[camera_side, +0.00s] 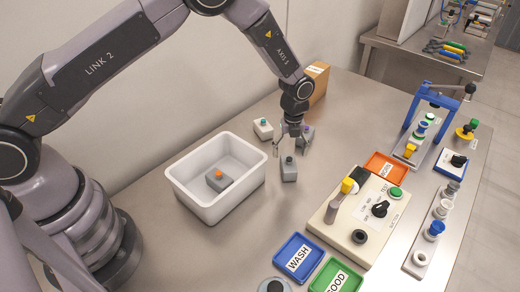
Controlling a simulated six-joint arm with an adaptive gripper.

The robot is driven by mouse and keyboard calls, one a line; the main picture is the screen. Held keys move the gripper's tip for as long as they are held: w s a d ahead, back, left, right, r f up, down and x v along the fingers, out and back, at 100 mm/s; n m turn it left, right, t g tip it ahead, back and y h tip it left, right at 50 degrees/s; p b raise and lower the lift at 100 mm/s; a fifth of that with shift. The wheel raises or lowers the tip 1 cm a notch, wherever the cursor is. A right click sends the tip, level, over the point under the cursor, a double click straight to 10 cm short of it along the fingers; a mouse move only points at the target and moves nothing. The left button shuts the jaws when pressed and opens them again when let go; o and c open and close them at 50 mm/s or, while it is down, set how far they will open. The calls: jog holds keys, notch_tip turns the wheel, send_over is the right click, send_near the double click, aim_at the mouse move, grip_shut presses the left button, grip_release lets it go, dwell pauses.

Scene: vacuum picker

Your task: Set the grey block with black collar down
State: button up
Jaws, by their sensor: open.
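The grey block with black collar (289,174) sits on the steel table, right of the white bin. Its dark top faces up. My gripper (291,150) is open, with its fingers spread just above and behind the block's top. I see nothing held between them. Whether a fingertip touches the block is too small to tell.
A white bin (193,205) holds a grey block with an orange top (219,180). A pale block with a teal top (263,129) and a purple-grey block (307,132) stand close behind my gripper. A beige machine (345,232) and trays, including the blue WASH tray (279,256), are at front right.

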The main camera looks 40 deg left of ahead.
notch_tip(320, 180, up, 7)
notch_tip(320, 180, up, 15)
jog(key=n+t, duration=0.1)
jog(key=n, duration=0.5)
send_over(289, 160)
jog(key=s+a, duration=0.4)
jog(key=a, duration=0.1)
jog(key=s+a+r+n+t, duration=0.2)
jog(key=s+a+r+n, duration=0.2)
jog(key=s+r+n, duration=0.3)
jog(key=s+a+r+n+t, duration=0.1)
jog(key=s+a+r+n, duration=0.2)
jog(key=s+n, duration=0.4)
jog(key=s+a+r+n+t, duration=0.1)
jog(key=s+a+r+n, duration=0.2)
jog(key=s+n, duration=0.4)
jog(key=s+a, duration=0.1)
jog(key=s, duration=0.7)
jog(key=shift+a+t, duration=0.2)
jog(key=shift+t, duration=0.1)
